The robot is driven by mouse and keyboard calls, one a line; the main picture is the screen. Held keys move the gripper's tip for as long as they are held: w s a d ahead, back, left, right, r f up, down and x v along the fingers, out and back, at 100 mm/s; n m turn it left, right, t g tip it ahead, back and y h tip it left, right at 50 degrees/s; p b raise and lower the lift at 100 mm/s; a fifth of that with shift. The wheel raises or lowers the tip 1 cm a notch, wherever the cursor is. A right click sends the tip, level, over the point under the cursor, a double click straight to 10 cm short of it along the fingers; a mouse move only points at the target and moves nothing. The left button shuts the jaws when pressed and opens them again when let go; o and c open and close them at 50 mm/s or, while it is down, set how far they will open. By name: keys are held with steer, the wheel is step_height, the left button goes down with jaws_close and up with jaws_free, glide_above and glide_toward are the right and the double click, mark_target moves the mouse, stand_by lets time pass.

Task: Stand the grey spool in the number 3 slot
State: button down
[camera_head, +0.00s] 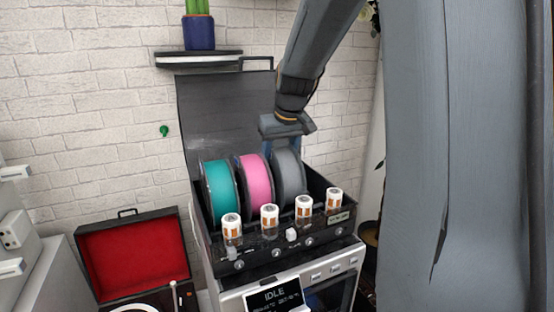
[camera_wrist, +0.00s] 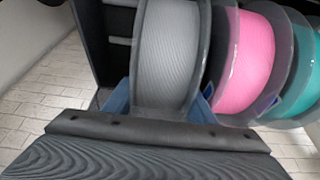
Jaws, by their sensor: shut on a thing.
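The grey spool (camera_head: 289,172) stands upright in the open black box (camera_head: 319,189), third from the left, beside the pink spool. My gripper (camera_head: 284,146) reaches down onto it from above. In the wrist view the grey spool (camera_wrist: 171,52) lies between the blue fingers of my gripper (camera_wrist: 165,104), which is shut on it. The spool's lower edge is hidden behind the box front and the white-capped canisters, so I cannot tell whether it touches the slot floor. No slot numbers are readable.
A pink spool (camera_head: 254,181) and a teal spool (camera_head: 219,190) stand to the left in the box. Several white-capped canisters (camera_head: 269,215) line its front. The raised black lid (camera_head: 215,115) is behind. Free room shows right of the grey spool.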

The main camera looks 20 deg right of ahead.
mark_target(280, 145)
steer(key=c, duration=0.7)
jaws_free()
steer(key=shift+r, duration=0.1)
steer(key=b+v, duration=0.1)
steer(key=v, duration=0.6)
steer(key=shift+s+r+b, duration=0.2)
steer(key=shift+r+b, duration=0.15)
